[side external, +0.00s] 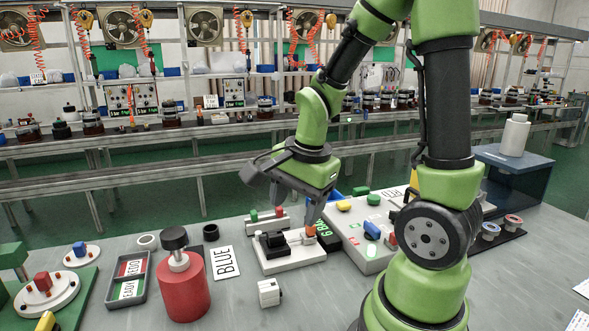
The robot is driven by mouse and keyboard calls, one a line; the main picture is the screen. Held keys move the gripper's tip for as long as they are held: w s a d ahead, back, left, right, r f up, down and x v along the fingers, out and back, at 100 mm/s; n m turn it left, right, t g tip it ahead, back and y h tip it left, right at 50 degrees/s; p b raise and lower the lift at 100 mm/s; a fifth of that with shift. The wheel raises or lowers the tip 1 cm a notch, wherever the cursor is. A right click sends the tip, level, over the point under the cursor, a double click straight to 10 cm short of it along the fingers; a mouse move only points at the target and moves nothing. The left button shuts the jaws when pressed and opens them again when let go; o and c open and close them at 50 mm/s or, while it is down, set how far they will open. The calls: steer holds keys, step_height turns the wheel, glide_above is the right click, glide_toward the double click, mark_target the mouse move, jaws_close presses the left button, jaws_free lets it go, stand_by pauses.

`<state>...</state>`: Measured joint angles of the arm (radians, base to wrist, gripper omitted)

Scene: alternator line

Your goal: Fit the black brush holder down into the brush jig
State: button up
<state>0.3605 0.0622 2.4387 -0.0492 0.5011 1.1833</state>
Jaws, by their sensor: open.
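The brush jig (291,258) appears to be the white block at the centre of the bench, with an orange-red piece at its right end. A black stepped block, likely the brush holder (272,243), is at the left part of the jig's top. I cannot tell whether it is fully seated. My gripper (294,212) is above the jig, pointing down with its fingers apart. Nothing shows between the fingers. The right finger is close to the orange-red piece; whether they touch is unclear.
Behind the jig is a light fixture with green and red parts (267,218). A white box with coloured buttons (366,253) stands right. A small white block (269,293) lies in front.

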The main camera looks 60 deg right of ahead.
steer(key=s+a+r+n+t+y, duration=0.2)
steer(key=s+a+r+n+t, duration=0.2)
steer(key=a+r+n, duration=0.6)
steer(key=s+r+n, duration=0.1)
steer(key=s+n, duration=0.1)
steer(key=n, duration=0.4)
steer(key=shift+r+t, duration=0.25)
steer(key=shift+t, duration=0.15)
steer(key=shift+d, duration=0.1)
stand_by(0.6)
